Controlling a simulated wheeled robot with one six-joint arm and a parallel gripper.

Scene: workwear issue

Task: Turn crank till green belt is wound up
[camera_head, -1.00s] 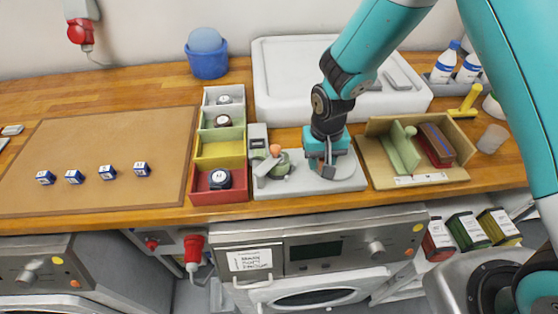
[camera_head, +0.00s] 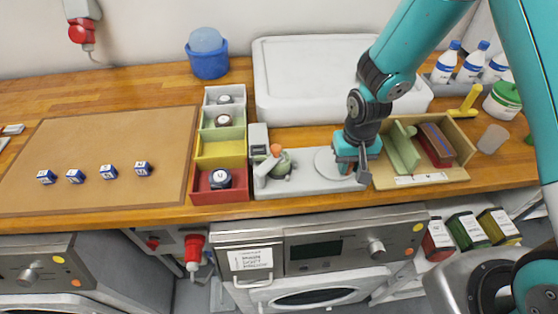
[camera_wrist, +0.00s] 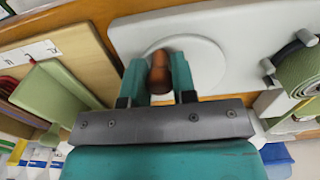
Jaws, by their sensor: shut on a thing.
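The winder is a grey base plate (camera_head: 305,185) near the counter's front edge. A round light-grey crank disc (camera_head: 326,162) sits on its right part; it also shows in the wrist view (camera_wrist: 205,62). My gripper (camera_head: 352,168) is at the disc's right side. In the wrist view my gripper (camera_wrist: 158,68) is shut on the brown crank knob (camera_wrist: 159,78). The green belt (camera_head: 284,164) is on the plate's left part, beside a grey lever and an orange knob (camera_head: 276,150). In the wrist view the coiled belt (camera_wrist: 300,72) is cut off at the right edge.
A wooden tray (camera_head: 445,181) with a green divider stands close right of my gripper. Coloured bins (camera_head: 220,147) stand left of the winder. A white basin-like block (camera_head: 300,78) is behind. Bottles (camera_head: 445,66) stand at back right. The brown mat (camera_head: 95,135) is mostly clear.

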